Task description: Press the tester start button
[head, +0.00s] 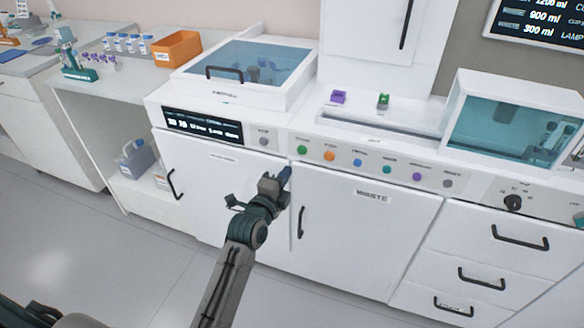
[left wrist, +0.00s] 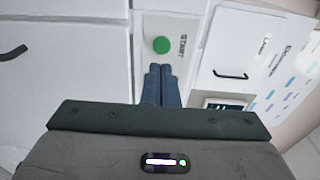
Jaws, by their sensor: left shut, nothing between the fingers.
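The green start button (head: 302,150) is the leftmost of a row of coloured round buttons on the white tester's front panel. In the left wrist view the green button (left wrist: 161,45) sits just beyond my fingertips, with the word START beside it. My left gripper (head: 285,173) is shut and empty, its blue fingers together, and appears a little below the button in the head view. The left gripper (left wrist: 160,68) also shows in the left wrist view, with a small gap in the picture between tips and button. My right gripper is not in view.
Other buttons, such as the orange one (head: 329,155) and the blue one (head: 357,162), lie close to the right. A black door handle (head: 300,222) is below. A dark display (head: 203,127) is to the left. A lidded unit (head: 245,72) stands behind.

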